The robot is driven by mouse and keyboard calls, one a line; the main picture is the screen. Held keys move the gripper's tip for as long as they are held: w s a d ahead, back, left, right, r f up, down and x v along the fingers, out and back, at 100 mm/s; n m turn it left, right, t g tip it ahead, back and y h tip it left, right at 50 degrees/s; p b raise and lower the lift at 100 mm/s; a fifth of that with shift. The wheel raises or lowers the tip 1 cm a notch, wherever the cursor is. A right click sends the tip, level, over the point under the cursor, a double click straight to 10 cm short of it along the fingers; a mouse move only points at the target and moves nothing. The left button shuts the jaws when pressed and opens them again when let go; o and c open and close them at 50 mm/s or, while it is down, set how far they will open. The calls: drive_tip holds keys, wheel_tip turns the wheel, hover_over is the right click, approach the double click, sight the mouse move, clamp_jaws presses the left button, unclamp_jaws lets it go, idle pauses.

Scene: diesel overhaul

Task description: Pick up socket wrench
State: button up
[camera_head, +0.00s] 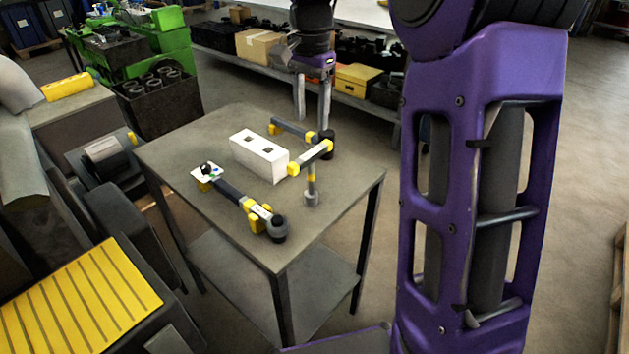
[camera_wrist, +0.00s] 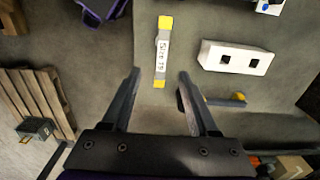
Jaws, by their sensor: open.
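Three similar wrench-like tools with yellow ends lie on the grey table (camera_head: 180,140); I cannot tell which one the task means. The nearest to my gripper is a light grey one with a "Size 19" label (camera_wrist: 162,52), beside the right end of the white block in the head view (camera_head: 316,154). A second (camera_head: 290,130) lies behind the block, partly hidden by a finger in the wrist view. A third (camera_head: 248,204) lies in front. My gripper (camera_wrist: 159,73) is open and empty. It points down near the table's back edge, with the labelled tool appearing between its fingers.
The white block (camera_head: 258,155) with two square holes stands mid-table and also shows in the wrist view (camera_wrist: 236,56). A low shelf with boxes (camera_head: 358,78) runs behind the table. Green crates (camera_head: 150,35) stand at the back left. The table's front right is bare.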

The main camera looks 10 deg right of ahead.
drive_tip(key=b, duration=0.2)
hover_over(311, 193)
drive_tip(key=f, duration=1.3)
drive_tip(key=shift+w+f, duration=0.35)
clamp_jaws()
drive_tip(key=shift+d+r, duration=0.1)
idle(0.4)
